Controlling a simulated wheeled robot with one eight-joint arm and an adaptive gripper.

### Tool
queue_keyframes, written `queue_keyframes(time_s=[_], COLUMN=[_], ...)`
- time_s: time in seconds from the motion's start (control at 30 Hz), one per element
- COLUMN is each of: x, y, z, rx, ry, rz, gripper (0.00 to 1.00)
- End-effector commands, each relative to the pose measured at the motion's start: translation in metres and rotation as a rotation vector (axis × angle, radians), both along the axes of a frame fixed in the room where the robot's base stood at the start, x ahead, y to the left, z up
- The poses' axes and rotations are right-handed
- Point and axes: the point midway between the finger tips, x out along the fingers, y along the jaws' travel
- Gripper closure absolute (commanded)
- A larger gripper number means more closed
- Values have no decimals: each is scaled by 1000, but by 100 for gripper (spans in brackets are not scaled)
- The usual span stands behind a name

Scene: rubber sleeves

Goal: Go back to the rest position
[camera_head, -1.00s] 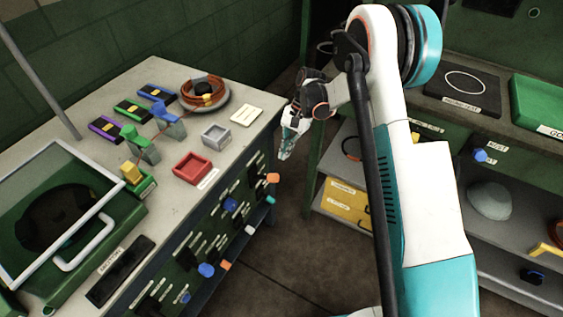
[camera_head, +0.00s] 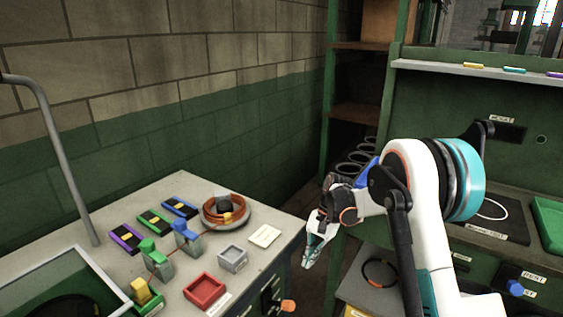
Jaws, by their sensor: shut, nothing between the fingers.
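My gripper (camera_head: 308,263) hangs at the end of my folded arm, fingers pointing down, just off the right end of the grey workbench (camera_head: 185,193). It is shut and empty, and touches nothing that I can see. My white and teal arm fills the right part of the view. The gripper is apart from the red tray (camera_head: 205,290) and the grey tray (camera_head: 233,258) on the bench.
The bench also carries a coil of orange sleeve (camera_head: 237,221), purple, green and blue holders (camera_head: 153,221), and clamps with green and blue tops (camera_head: 186,236). Green shelving (camera_head: 333,130) stands behind my arm. A dark gap lies between bench and shelving.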

Motion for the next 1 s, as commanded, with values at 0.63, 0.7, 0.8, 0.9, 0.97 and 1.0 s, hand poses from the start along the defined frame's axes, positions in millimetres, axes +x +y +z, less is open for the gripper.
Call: queue_keyframes(time_s=[0.63, 0.7, 0.8, 0.9, 0.97, 1.0], x=[-85, -98, -118, -139, -152, -160], y=[-27, -31, -36, -42, -45, -47], z=[162, 174, 190, 203, 210, 214], rx=[-92, -107, -129, -153, -168, -179], ry=[-365, -406, -463, -519, -553, -575], rz=[127, 145, 172, 201, 219, 231], gripper=[100, 100, 100, 100, 100, 100])
